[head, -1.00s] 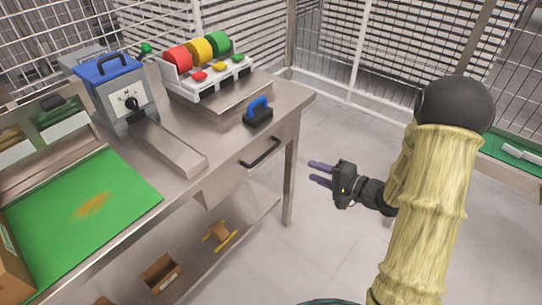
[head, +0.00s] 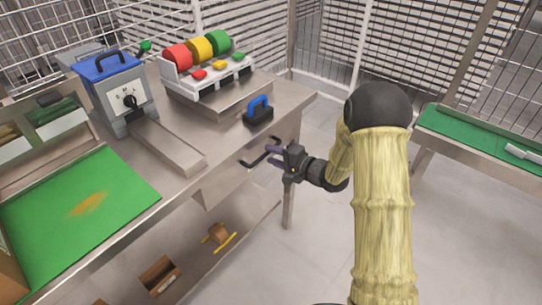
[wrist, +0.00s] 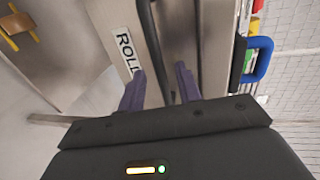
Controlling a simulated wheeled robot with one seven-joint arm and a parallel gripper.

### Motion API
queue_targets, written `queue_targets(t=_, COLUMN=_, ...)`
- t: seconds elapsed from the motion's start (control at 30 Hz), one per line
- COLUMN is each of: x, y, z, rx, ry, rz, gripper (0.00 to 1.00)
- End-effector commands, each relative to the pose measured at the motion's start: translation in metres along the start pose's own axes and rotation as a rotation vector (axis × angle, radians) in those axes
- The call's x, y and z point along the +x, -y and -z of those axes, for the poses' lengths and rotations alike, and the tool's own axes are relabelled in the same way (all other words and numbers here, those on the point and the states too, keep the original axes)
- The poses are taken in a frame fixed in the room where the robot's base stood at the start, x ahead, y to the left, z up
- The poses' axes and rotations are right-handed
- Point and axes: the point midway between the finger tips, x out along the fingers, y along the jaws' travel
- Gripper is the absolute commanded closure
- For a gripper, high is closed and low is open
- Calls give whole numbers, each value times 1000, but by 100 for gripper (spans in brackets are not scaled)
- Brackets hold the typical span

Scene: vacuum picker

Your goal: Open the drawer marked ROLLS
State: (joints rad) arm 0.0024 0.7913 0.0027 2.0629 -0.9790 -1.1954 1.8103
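The grey drawer (head: 222,182) is under the steel table's right end and looks closed. Its black bar handle (head: 249,164) is on the front. In the wrist view the drawer front (wrist: 107,18) carries a white label (wrist: 127,50) reading "ROLL", with the rest hidden by a finger. My gripper (head: 272,156) is at the handle. In the wrist view my gripper (wrist: 160,78) is open, with one purple finger on each side of the handle (wrist: 152,45). I cannot tell whether the fingers touch it.
A blue-handled block (head: 258,112) sits on the table edge above the drawer. A rack of coloured rolls (head: 205,68) and a blue-topped machine (head: 118,90) stand behind. A lower shelf (head: 203,262) holds cartons. Another green-topped table (head: 475,140) is at right. Floor before the drawer is clear.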

Motion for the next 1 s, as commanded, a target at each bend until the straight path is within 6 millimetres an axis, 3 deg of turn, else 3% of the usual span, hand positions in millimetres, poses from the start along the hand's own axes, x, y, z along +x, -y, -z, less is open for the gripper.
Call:
queue_targets(t=0.13, x=12, y=0, z=0, rx=0, ry=0, rz=-1, gripper=66)
queue_targets(t=0.4, x=14, y=0, z=0, rx=1, ry=-1, rz=-1, gripper=66)
queue_targets(t=0.43, x=14, y=0, z=0, rx=1, ry=-1, rz=-1, gripper=68)
queue_targets(t=0.6, x=14, y=0, z=0, rx=1, ry=-1, rz=-1, gripper=100)
queue_targets(t=1.0, x=14, y=0, z=-1, rx=-1, ry=5, rz=-1, gripper=100)
